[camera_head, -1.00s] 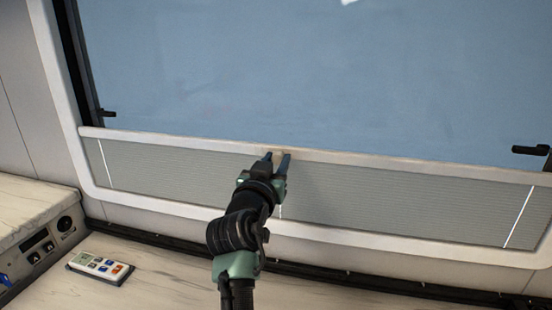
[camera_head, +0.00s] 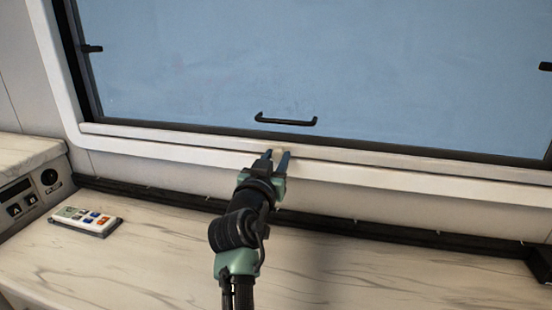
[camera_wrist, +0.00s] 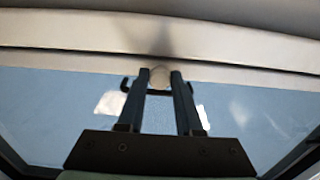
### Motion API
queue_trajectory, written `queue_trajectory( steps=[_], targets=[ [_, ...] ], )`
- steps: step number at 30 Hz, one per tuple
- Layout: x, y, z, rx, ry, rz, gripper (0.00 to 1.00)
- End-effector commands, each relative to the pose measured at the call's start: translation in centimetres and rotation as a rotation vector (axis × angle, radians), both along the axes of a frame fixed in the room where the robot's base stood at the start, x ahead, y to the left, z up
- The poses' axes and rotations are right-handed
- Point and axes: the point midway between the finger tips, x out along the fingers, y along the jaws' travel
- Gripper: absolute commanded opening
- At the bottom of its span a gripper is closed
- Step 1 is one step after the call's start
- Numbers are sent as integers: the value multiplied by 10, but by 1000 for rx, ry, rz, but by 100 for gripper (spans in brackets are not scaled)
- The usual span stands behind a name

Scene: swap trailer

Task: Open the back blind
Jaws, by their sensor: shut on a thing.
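The back blind's pale rail (camera_head: 190,142) lies along the bottom of the window, close against the lower frame. No grey pleated fabric shows below it. My gripper (camera_head: 277,155) reaches up to the middle of the rail. In the wrist view its two dark fingers (camera_wrist: 160,77) are shut on a small round pale knob (camera_wrist: 160,75) on the rail (camera_wrist: 65,62). The window pane (camera_head: 300,65) above the rail is uncovered.
A black window handle (camera_head: 286,120) sits just above the rail. Black latches stand at the left (camera_head: 92,48) and right (camera_head: 545,66) window sides. The counter's middle is clear.

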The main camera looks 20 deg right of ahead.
Motion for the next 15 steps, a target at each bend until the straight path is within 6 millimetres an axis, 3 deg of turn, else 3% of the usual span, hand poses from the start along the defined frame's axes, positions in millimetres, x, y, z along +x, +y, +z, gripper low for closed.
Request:
queue_trajectory(
  steps=[4,5,9,15],
  targets=[
    [0,0,-1,1,4,-1,0],
    [0,0,-1,1,4,-1,38],
    [0,0,0,1,2,0,63],
    [0,0,0,0,0,0,64]
  ],
)
